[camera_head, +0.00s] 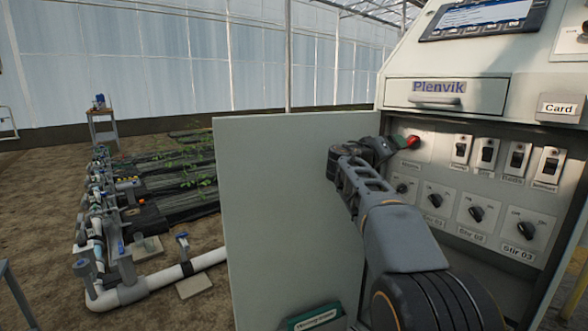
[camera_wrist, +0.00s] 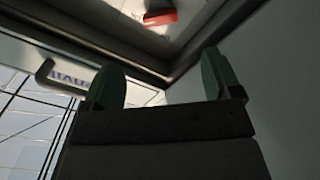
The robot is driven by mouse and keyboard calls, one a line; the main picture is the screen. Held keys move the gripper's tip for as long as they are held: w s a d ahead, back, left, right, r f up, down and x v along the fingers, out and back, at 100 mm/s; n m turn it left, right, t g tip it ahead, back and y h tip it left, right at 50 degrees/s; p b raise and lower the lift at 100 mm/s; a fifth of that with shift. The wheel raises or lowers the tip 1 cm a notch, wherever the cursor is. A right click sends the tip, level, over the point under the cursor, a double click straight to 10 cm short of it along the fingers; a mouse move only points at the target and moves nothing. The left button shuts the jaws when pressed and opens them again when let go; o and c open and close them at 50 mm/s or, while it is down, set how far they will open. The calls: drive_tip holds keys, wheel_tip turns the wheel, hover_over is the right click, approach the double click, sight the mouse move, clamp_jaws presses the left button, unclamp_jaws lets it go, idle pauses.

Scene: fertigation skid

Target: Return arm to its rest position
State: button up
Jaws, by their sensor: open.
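My arm reaches up from the lower right in the head view, in front of the opened cabinet door (camera_head: 280,210) and the control panel (camera_head: 450,215). My gripper (camera_wrist: 165,80) shows in the wrist view with two green fingers apart and nothing between them. In the head view its end is beside a red knob (camera_head: 412,143) at the panel's upper left. The red knob also shows at the top of the wrist view (camera_wrist: 160,17), beyond the fingers. I cannot tell whether a finger touches the panel. Part of the panel's left side is hidden behind my arm.
Several toggle switches (camera_head: 487,152) and rotary knobs (camera_head: 476,213) line the panel. A drawer labelled Plenvik (camera_head: 447,95) and a screen (camera_head: 484,18) are above. The door stands close on my arm's left. Pipes (camera_head: 150,285) and planted beds lie farther left on open ground.

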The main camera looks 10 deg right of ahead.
drive_tip(key=s+a+r+n+g+y+p, duration=0.2)
drive_tip(key=s+a+y+p, duration=0.6)
drive_tip(key=s+p, duration=0.6)
drive_tip(key=s+a+r+n+g+y+p, duration=0.1)
drive_tip(key=s+a+r+y+p, duration=0.4)
drive_tip(key=p, duration=2)
drive_tip(key=shift+s+a+r+n+g+y, duration=0.3)
drive_tip(key=shift+s+a+g+y, duration=0.9)
drive_tip(key=shift+s+a, duration=3.05)
drive_tip(key=shift+s+d+t, duration=0.3)
drive_tip(key=shift+s+d, duration=0.05)
drive_tip(key=shift+d, duration=0.05)
